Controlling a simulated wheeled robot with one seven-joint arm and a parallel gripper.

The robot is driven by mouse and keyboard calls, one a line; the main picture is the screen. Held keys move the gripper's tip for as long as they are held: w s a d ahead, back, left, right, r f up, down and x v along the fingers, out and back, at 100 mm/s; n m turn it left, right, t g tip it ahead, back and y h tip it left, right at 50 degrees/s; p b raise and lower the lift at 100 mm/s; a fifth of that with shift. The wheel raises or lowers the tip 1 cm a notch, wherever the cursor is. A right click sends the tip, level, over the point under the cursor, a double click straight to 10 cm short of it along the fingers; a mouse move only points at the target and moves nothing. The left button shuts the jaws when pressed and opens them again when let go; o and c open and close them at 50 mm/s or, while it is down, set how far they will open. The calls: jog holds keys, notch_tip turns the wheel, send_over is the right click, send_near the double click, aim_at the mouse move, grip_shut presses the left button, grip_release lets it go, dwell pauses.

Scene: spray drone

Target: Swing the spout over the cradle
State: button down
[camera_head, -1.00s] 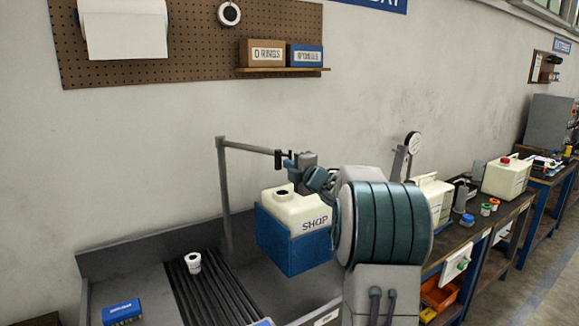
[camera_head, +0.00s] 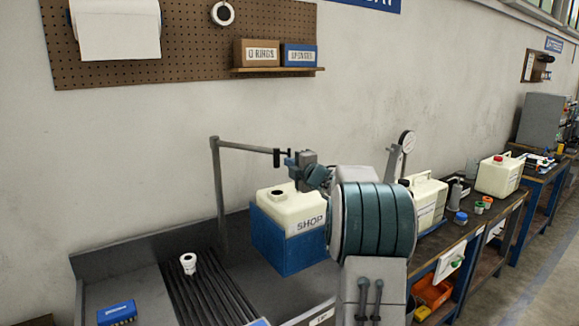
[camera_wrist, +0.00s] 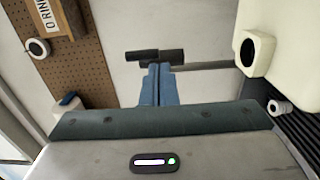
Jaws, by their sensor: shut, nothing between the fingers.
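The spout (camera_head: 248,147) is a grey pipe on an upright post behind the sink, with a dark end (camera_head: 280,157). It also shows in the wrist view (camera_wrist: 200,66), with its dark end across the fingertips. The blue cradle (camera_head: 285,245) holds a cream tank (camera_head: 300,212) marked SHOP. The tank's open neck also shows in the wrist view (camera_wrist: 257,52). My gripper (camera_head: 289,161) is shut with blue fingers at the spout's end; its fingertips also show in the wrist view (camera_wrist: 157,68). Whether they touch the pipe is not clear. In the head view the spout end appears above the neck; depth is unclear.
A ribbed drain board (camera_head: 205,290) holds a white roll-like piece (camera_head: 188,263), with a blue brush (camera_head: 117,312) to its left. A bench (camera_head: 440,235) at right carries another cream can (camera_head: 427,203) and a gauge (camera_head: 407,141). A shelf (camera_head: 280,70) is on the wall above.

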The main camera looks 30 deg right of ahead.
jog(key=s+a+b, duration=0.2)
jog(key=s+b, duration=0.2)
jog(key=s, duration=0.7)
jog(key=s+a+f+m+g, duration=0.7)
jog(key=s+a+f+m, duration=0.2)
jog(key=s, duration=0.7)
jog(key=s+a+f+m+g+h, duration=0.1)
jog(key=s+a+f+m+g, duration=0.7)
jog(key=s+a+f, duration=0.5)
jog(key=s+a+m, duration=0.2)
jog(key=s, duration=0.1)
jog(key=shift+s+f+h, duration=0.25)
jog(key=shift+s+h, duration=0.05)
jog(key=shift+s, duration=0.1)
